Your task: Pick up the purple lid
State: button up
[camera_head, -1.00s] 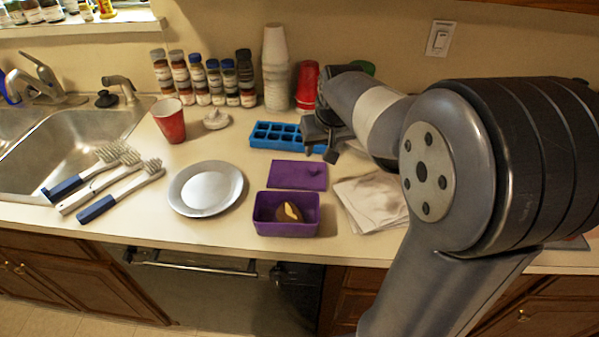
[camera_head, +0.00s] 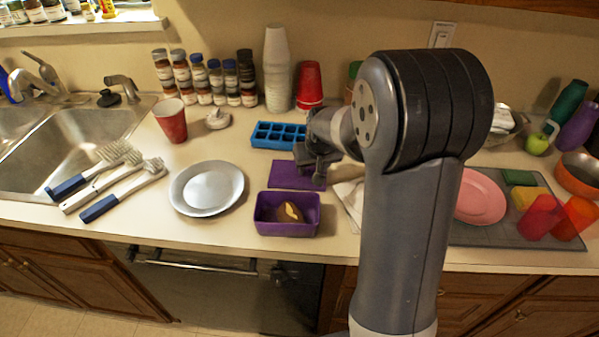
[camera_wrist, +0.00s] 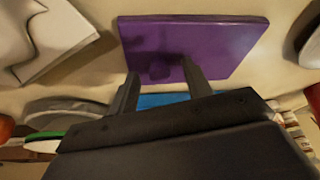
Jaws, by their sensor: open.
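The flat purple lid (camera_head: 290,174) lies on the counter between the blue ice cube tray and the purple box (camera_head: 287,228). In the wrist view the lid (camera_wrist: 215,45) is beyond my fingertips, and a small raised knob shows on it. My gripper (camera_head: 318,172) is at the lid's right end in the head view and hides part of that end. In the wrist view my gripper (camera_wrist: 162,80) has its two fingers apart with nothing held between them. The purple box stands open in front of the lid with a brown and yellow item inside.
The blue ice cube tray (camera_head: 278,135) is just behind the lid. A grey plate (camera_head: 206,188) is to the left, and a folded cloth (camera_head: 347,196) is to the right, partly hidden by my arm. Red cups (camera_head: 310,86) and white cups (camera_head: 276,70) stand behind.

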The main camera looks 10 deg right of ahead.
jog(key=shift+c, duration=0.4)
grip_shut()
